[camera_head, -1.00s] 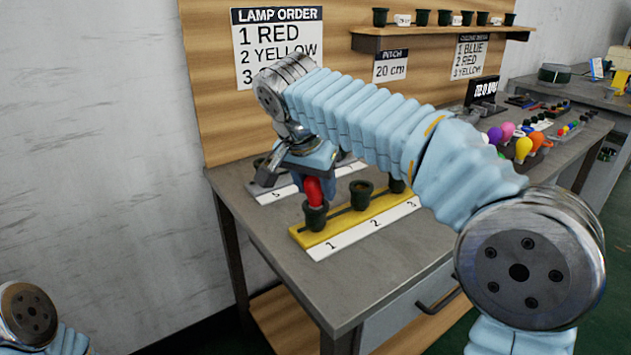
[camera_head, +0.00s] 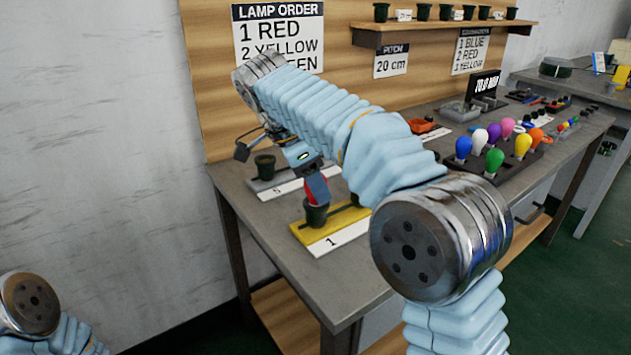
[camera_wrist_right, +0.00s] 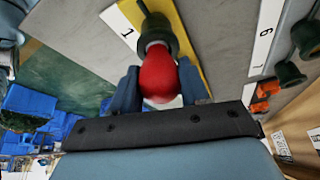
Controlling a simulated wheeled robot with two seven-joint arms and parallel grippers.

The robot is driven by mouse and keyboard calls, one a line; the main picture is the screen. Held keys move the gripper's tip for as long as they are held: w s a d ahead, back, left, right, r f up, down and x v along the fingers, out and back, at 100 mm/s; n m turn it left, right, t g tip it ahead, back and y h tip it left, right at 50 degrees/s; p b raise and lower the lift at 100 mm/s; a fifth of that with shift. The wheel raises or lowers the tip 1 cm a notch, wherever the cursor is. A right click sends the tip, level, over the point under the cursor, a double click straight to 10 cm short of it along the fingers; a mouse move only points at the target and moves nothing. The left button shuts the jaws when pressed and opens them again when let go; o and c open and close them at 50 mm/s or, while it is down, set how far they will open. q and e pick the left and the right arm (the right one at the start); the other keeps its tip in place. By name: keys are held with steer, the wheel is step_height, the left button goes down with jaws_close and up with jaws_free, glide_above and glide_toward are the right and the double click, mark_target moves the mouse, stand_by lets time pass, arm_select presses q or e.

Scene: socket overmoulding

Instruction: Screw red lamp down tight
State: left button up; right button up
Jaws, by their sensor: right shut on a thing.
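The red lamp (camera_wrist_right: 159,75) sits at the mouth of the dark socket (camera_wrist_right: 158,28) by label 1, in the right wrist view. In the head view, the lamp (camera_head: 317,189) shows as a red patch above the socket (camera_head: 316,214) on the yellow strip (camera_head: 309,237). My right gripper (camera_wrist_right: 158,88) has its two blue fingers on either side of the red bulb and is shut on it. In the head view, the right gripper (camera_head: 316,187) comes down over the lamp from above. How deep the lamp sits in the socket I cannot tell. My left gripper is out of view.
A grey strip with a socket (camera_head: 265,166) by label 5 lies behind the yellow strip. A rack of coloured bulbs (camera_head: 494,160) stands at the right of the table. My right forearm covers the table's middle. The front left table corner is clear.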

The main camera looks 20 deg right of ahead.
steer(key=shift+w+m+g, duration=0.1)
steer(key=shift+m+g, duration=0.4)
steer(key=shift+m, duration=0.6)
steer(key=o, duration=1)
